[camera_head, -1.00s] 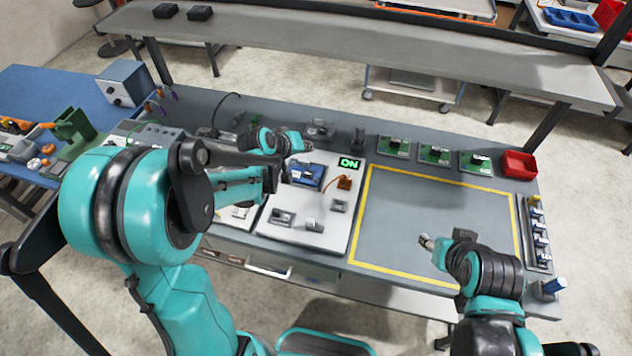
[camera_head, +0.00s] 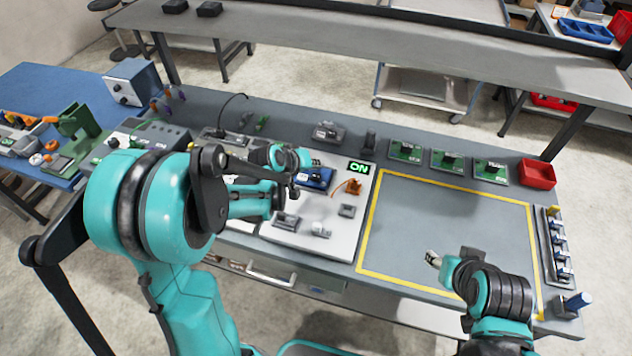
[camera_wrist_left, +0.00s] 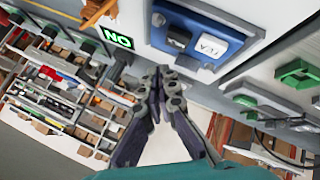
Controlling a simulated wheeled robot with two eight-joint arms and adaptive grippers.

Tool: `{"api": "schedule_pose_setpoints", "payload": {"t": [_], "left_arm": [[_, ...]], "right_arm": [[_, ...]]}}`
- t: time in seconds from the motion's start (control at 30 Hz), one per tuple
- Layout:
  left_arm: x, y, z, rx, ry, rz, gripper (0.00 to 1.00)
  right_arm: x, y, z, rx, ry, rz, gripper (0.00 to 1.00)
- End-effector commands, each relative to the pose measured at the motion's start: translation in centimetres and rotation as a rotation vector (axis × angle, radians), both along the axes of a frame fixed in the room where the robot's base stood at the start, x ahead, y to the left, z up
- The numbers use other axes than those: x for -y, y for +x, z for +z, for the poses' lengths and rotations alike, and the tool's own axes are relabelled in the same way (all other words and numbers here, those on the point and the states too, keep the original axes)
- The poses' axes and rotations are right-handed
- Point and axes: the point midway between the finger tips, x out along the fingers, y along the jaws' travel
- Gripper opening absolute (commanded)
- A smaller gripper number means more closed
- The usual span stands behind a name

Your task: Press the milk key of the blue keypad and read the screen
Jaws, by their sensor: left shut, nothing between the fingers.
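The blue keypad (camera_head: 318,181) sits on a white panel, partly hidden behind my left arm. In the left wrist view the blue keypad (camera_wrist_left: 232,42) shows a dark block and a white label; its lettering is too small to read surely. Touch cannot be told. My right gripper (camera_head: 432,257) hangs over the yellow-outlined area; its fingers are unclear.
The white panel (camera_head: 340,240) also carries an orange part (camera_head: 353,186) and small grey blocks. Green boards (camera_head: 447,161) and a red bin (camera_head: 537,174) stand along the back right. The yellow-outlined area (camera_head: 440,215) is bare.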

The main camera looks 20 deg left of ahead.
Motion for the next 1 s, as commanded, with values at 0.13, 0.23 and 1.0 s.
{"api": "schedule_pose_setpoints", "payload": {"t": [0.13,0.23,1.0], "left_arm": [[0.0,0.0,-1.89,0.0,0.0,0.0,0.0],[0.0,0.0,-2.15,0.0,0.0,0.0,0.0],[0.01,0.0,-2.04,0.0,0.0,0.0,0.0]], "right_arm": [[0.0,-0.01,-1.76,0.0,0.0,0.0,0.45],[0.0,0.0,-1.98,0.0,0.0,0.0,0.45],[0.0,0.01,-1.86,0.0,0.0,0.0,0.45]]}}
